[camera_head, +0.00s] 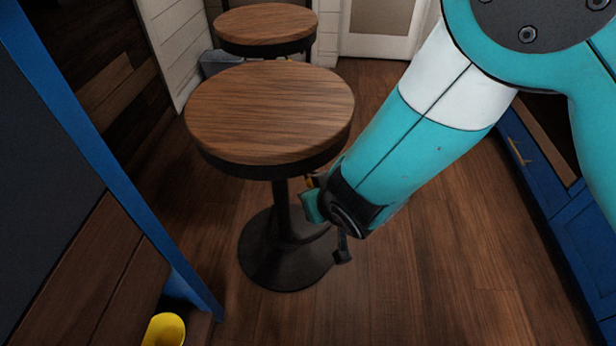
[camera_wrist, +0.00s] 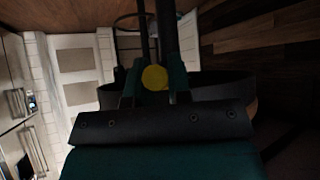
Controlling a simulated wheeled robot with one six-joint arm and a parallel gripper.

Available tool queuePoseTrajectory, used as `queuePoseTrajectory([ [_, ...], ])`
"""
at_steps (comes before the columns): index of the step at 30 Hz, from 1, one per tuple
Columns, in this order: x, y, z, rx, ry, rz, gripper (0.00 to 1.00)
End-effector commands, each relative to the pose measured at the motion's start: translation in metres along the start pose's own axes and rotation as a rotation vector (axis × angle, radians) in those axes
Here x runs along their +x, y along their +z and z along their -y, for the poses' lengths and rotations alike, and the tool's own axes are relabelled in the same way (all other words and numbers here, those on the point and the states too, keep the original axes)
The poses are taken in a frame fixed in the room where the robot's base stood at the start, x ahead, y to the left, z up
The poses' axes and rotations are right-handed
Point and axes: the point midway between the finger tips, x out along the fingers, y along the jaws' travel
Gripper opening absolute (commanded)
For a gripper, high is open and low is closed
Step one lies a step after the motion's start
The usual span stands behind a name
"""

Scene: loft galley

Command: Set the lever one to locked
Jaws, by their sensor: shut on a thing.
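A round yellow end (camera_wrist: 155,77), which looks like the knob of the lever, sits between the two fingers of my gripper (camera_wrist: 153,88) in the wrist view. In the head view a small yellow bit (camera_head: 311,182) shows beside my gripper (camera_head: 315,198), just under the near stool's seat. My gripper is shut on this lever end. The near stool (camera_head: 270,108) has a round wooden seat, a dark post and a round base. Most of the lever is hidden by my gripper, and I cannot tell its setting or any marking.
A second wooden stool (camera_head: 265,25) stands behind the near one. A blue-framed panel (camera_head: 120,180) and a yellow cup-like thing (camera_head: 165,330) are at the left. Blue cabinets (camera_head: 560,200) line the right. Wooden floor (camera_head: 430,270) between is clear.

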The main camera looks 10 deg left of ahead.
Motion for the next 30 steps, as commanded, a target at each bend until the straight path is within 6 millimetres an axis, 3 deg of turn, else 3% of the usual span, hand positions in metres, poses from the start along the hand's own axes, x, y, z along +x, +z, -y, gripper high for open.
queuePoseTrajectory([
  [9, -0.001, -0.002, -0.002, 0.001, 0.003, -0.001, 0.00],
  [10, -0.001, -0.002, -0.002, 0.000, 0.003, -0.001, 0.26],
  [12, -0.001, -0.002, -0.002, 0.001, 0.003, -0.001, 0.42],
  [13, -0.001, -0.002, -0.002, 0.001, 0.003, -0.001, 0.44],
  [23, -0.004, -0.001, -0.001, 0.001, 0.001, 0.000, 0.44],
  [26, -0.016, -0.003, -0.001, 0.000, 0.001, -0.001, 0.44],
  [30, -0.046, -0.003, -0.001, -0.002, 0.001, 0.000, 0.44],
])
